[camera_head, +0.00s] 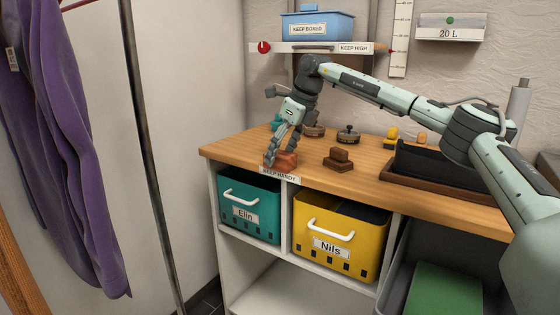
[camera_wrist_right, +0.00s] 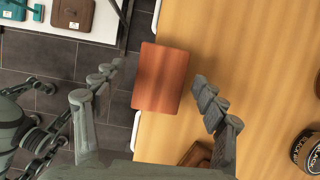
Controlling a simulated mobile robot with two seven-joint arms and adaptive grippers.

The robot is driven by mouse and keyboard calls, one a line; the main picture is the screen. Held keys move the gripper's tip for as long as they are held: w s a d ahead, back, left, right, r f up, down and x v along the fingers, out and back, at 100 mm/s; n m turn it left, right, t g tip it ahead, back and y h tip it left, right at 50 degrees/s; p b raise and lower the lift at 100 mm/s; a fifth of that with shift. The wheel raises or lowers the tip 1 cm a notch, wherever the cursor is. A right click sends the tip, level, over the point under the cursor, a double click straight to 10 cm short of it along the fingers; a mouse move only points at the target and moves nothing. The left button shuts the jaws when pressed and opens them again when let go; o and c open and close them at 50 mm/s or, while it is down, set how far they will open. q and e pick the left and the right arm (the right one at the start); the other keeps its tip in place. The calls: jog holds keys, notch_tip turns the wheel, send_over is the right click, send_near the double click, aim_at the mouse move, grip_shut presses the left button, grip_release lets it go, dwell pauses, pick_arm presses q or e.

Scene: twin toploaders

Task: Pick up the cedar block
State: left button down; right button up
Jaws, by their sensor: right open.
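The cedar block, a reddish-brown block (camera_head: 287,161), sits at the counter's front left edge, above a "KEEP HANDY" label. In the right wrist view the block (camera_wrist_right: 161,78) appears to overhang the edge, with dark floor tiles beside it. My right gripper (camera_head: 281,152) is open and points down over the block. In the right wrist view its fingers (camera_wrist_right: 158,84) show on either side of the block with visible gaps. Whether the fingertips reach down beside the block's sides cannot be told.
A darker brown stepped block (camera_head: 338,161) stands to the right on the wooden counter (camera_head: 240,150). Dark round pieces and a dark tray (camera_head: 440,190) are also there. Below are teal "Elin" (camera_head: 236,222) and yellow "Nils" (camera_head: 355,258) bins. A shelf (camera_head: 300,48) hangs above.

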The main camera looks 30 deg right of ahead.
jog(key=shift+w+f, duration=0.2)
jog(key=shift+f, duration=0.15)
jog(key=c, duration=1.3)
